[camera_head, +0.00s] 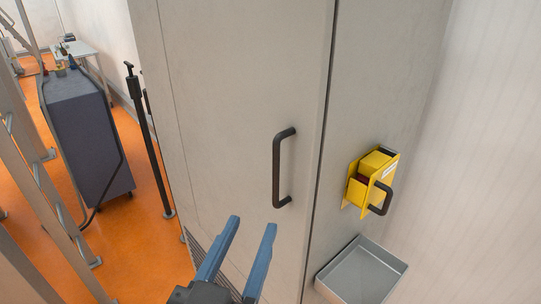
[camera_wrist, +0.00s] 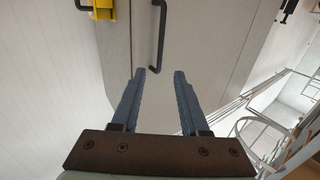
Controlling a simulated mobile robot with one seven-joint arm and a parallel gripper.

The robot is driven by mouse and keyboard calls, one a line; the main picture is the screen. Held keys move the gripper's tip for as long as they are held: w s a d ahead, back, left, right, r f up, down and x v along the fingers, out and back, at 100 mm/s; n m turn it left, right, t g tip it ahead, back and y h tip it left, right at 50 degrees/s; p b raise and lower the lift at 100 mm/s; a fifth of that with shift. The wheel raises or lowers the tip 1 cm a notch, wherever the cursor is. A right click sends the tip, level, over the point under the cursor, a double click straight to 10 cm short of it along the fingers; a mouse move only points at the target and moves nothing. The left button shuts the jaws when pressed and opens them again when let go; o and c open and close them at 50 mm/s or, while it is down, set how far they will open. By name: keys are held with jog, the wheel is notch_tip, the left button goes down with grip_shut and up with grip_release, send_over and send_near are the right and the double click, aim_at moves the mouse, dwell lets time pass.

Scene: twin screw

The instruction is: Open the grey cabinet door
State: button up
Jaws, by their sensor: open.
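The grey cabinet door (camera_head: 235,110) fills the middle of the head view and looks closed, with a dark seam along its right edge. A black bar handle (camera_head: 277,168) stands upright on it near that seam. My gripper (camera_head: 252,224) has two blue fingers, open and empty, below and left of the handle in the head view. In the wrist view the handle (camera_wrist: 161,40) is beyond the open fingertips (camera_wrist: 161,72), roughly in line with the gap between them. The fingers are apart from the handle.
A yellow latch box with a black handle (camera_head: 371,182) is fixed right of the door seam. A grey metal tray (camera_head: 362,272) sits below it. At left are a dark cart (camera_head: 85,130), a black post (camera_head: 148,140) and grey rails over open orange floor (camera_head: 120,255).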

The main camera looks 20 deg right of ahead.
aim_at(276, 171)
jog(key=p+x, duration=0.4)
jog(key=x, duration=0.9)
jog(key=shift+p, duration=0.35)
grip_shut()
jog(key=shift+f, duration=0.1)
dwell(0.7)
